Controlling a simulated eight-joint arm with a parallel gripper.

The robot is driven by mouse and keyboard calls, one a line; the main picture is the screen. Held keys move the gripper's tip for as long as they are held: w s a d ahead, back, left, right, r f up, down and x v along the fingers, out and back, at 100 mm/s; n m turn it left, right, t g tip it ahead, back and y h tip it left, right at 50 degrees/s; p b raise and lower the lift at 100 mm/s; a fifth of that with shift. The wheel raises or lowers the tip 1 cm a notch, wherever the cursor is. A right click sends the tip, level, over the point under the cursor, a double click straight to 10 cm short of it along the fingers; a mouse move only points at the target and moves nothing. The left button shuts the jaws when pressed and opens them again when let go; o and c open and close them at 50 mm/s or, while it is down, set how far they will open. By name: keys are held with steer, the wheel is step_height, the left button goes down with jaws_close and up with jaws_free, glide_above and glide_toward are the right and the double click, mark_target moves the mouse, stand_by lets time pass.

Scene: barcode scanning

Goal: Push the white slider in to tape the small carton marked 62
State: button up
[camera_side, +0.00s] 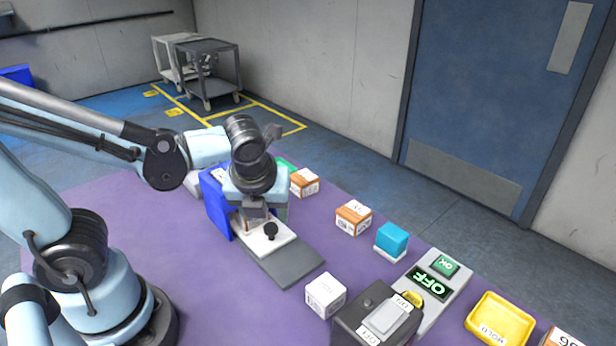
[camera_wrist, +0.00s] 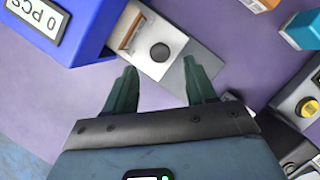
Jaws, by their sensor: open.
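The white slider (camera_side: 280,243) with its black knob (camera_side: 270,231) sticks out of the blue taping machine (camera_side: 216,208) over a grey plate. In the wrist view the slider (camera_wrist: 178,38) shows the round knob (camera_wrist: 160,52) and a brown-and-white carton (camera_wrist: 131,30) in its slot, partly inside the blue housing (camera_wrist: 85,25). I cannot read a 62 on that carton. My gripper (camera_wrist: 160,80) is open and empty, its fingers apart on the near side of the knob. In the side view my gripper (camera_side: 257,217) hangs just above the slider, close behind the knob.
A display reading 0 PCS (camera_wrist: 38,18) is on the blue housing. Cartons (camera_side: 303,182) and (camera_side: 353,218), a blue cube (camera_side: 391,240), a white box (camera_side: 325,294), an OFF panel (camera_side: 432,282) and a yellow tray (camera_side: 500,318) stand to the right. The purple table is clear at front left.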

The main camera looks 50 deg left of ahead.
mark_target(270, 227)
steer(key=shift+x, duration=2.7)
jaws_close()
